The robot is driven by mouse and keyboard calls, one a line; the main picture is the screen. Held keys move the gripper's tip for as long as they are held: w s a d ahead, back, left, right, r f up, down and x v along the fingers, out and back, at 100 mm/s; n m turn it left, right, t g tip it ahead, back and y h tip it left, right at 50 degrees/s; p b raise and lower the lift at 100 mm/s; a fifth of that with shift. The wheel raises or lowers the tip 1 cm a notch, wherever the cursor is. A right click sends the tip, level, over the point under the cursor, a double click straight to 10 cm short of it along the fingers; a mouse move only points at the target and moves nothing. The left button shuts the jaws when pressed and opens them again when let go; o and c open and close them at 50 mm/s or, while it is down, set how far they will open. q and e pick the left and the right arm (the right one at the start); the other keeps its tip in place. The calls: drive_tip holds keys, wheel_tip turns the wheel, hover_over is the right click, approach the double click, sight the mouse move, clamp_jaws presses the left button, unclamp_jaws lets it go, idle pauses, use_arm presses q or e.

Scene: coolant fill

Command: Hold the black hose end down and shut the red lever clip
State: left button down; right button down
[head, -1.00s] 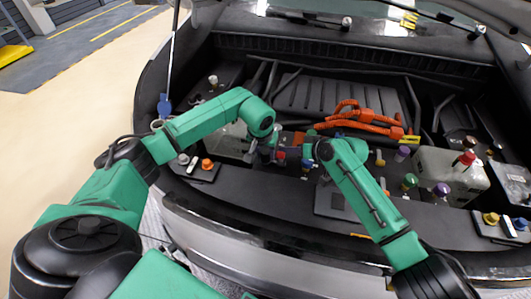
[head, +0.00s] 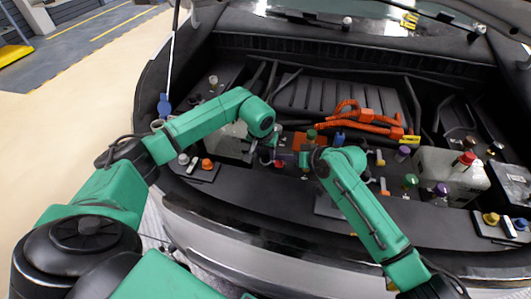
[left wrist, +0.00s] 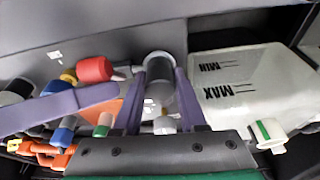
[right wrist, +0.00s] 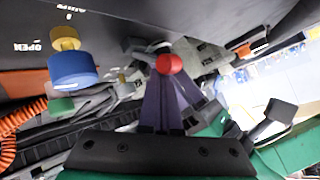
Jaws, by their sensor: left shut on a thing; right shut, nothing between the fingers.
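My left gripper (left wrist: 163,88) is shut on the hose end (left wrist: 158,60), a dark grey tube whose round rim shows between the purple fingers in the left wrist view. The red lever clip (left wrist: 95,70) sticks out to the left of the hose end there, on a short grey stem. My right gripper (right wrist: 168,82) is shut and empty. Its fingertips are at the red knob of the clip (right wrist: 170,64) in the right wrist view; I cannot tell whether they touch it. In the head view the two grippers nearly meet, and hide most of the hose and clip.
A white tank (left wrist: 235,88) marked MIN and MAX stands right of the hose end in the left wrist view. A blue cap (right wrist: 73,68) is left of my right fingers in the right wrist view. Orange cables (head: 362,122) run behind.

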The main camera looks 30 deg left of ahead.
drive_tip(key=shift+s+d+r, duration=0.1)
drive_tip(key=shift+s+d, duration=0.1)
drive_tip(key=shift+s, duration=0.45)
drive_tip(key=shift+s+d+f, duration=0.1)
drive_tip(key=shift+s+f, duration=0.3)
drive_tip(key=shift+f, duration=0.45)
drive_tip(key=shift+r, duration=0.1)
